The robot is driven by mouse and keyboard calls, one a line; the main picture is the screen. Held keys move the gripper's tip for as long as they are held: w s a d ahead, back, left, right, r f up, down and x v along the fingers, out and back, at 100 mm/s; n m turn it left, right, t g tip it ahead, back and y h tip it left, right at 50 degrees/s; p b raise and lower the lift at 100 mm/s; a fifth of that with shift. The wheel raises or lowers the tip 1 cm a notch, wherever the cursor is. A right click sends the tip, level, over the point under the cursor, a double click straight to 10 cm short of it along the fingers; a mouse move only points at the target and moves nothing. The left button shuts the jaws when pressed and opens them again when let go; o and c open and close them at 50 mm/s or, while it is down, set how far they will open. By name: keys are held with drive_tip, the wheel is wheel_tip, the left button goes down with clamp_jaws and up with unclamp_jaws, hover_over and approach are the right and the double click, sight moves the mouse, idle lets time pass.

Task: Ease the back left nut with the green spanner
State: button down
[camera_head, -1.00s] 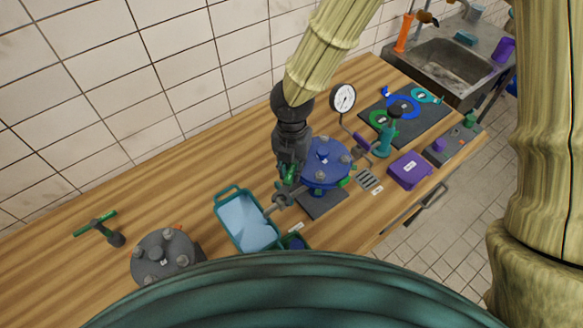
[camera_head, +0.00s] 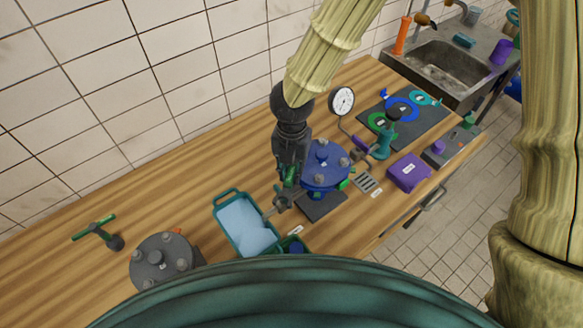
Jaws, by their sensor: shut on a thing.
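The blue round flanged body (camera_head: 322,174) stands on a dark plate on the wooden bench, with several grey nuts on its lid. My gripper (camera_head: 289,182) points down at its left side and is shut on the green spanner (camera_head: 284,199). The spanner's grey jaw end shows just below my fingers, between the blue flange and the teal tray. My gripper hides the flange's left edge, so I cannot tell whether the spanner is around the back left nut or touching it.
A teal tray (camera_head: 247,228) is close to the left of the spanner. A grey flanged lid (camera_head: 161,262) and a green-handled tool (camera_head: 97,230) lie further left. A pressure gauge (camera_head: 342,101), a purple box (camera_head: 409,172) and a dark mat (camera_head: 420,124) are on the right.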

drive_tip(key=shift+s+f+b, duration=0.1)
drive_tip(key=shift+f+b, duration=0.35)
drive_tip(key=shift+f, duration=0.5)
idle(0.5)
drive_tip(key=shift+r, duration=0.2)
drive_tip(key=shift+r+p, duration=0.45)
drive_tip(key=shift+r, duration=0.3)
drive_tip(key=shift+a, duration=0.2)
drive_tip(key=shift+d+f+b, duration=0.1)
drive_tip(key=shift+f+b, duration=0.3)
drive_tip(key=shift+f, duration=0.5)
idle(0.8)
drive_tip(key=shift+r, duration=0.25)
drive_tip(key=shift+r+p, duration=0.4)
drive_tip(key=shift+r, duration=0.25)
drive_tip(key=shift+r, duration=0.5)
idle(0.6)
drive_tip(key=shift+r, duration=1.55)
